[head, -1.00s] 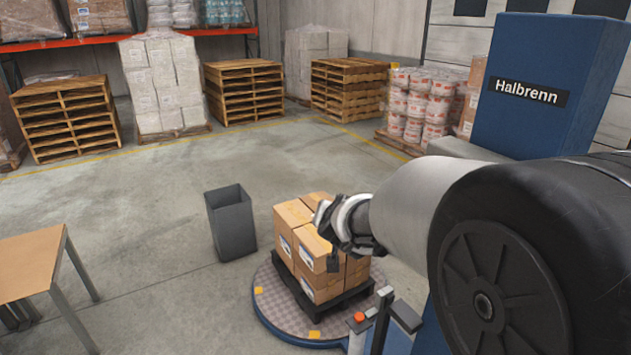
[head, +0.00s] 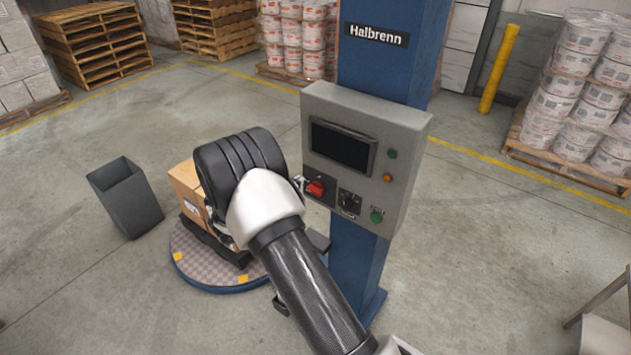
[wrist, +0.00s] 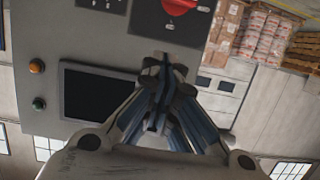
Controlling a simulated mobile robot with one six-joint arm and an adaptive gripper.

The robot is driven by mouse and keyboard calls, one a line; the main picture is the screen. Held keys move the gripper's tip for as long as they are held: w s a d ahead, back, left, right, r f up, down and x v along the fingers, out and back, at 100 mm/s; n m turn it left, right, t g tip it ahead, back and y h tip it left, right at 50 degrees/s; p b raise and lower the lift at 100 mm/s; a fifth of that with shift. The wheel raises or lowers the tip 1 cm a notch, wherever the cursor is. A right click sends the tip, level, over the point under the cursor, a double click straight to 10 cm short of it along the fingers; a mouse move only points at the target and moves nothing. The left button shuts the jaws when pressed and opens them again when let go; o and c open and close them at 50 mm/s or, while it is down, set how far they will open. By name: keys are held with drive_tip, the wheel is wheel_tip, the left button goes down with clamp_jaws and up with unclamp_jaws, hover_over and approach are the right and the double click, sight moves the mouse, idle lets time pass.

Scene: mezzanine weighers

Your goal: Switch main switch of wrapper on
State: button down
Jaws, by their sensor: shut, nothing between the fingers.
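The wrapper's blue column (head: 362,262) carries a grey control panel (head: 372,112). The red main switch (head: 316,188) sits at the panel's lower left; its marks are too small to read. It also shows cut off at the top edge of the wrist view (wrist: 180,5). My gripper (wrist: 164,62) is shut and empty, in front of the panel, with its tips just short of the red switch in the picture. I cannot tell whether they touch the panel. In the head view my arm hides most of the gripper.
The panel also has a dark screen (head: 341,147), a black knob (head: 349,202), a green button (head: 376,216) and small lamps. Boxes (head: 186,185) stand on the round turntable (head: 207,279), left of the column. A grey bin (head: 125,197) stands farther left.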

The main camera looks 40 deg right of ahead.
sight(323, 181)
drive_tip(key=shift+s+d+f, duration=0.1)
drive_tip(key=shift+s, duration=0.05)
drive_tip(key=x, duration=1)
drive_tip(key=shift+d, duration=0.25)
wheel_tip(323, 181, down, 3)
drive_tip(key=shift+a+r, duration=0.2)
drive_tip(key=shift+f, duration=0.65)
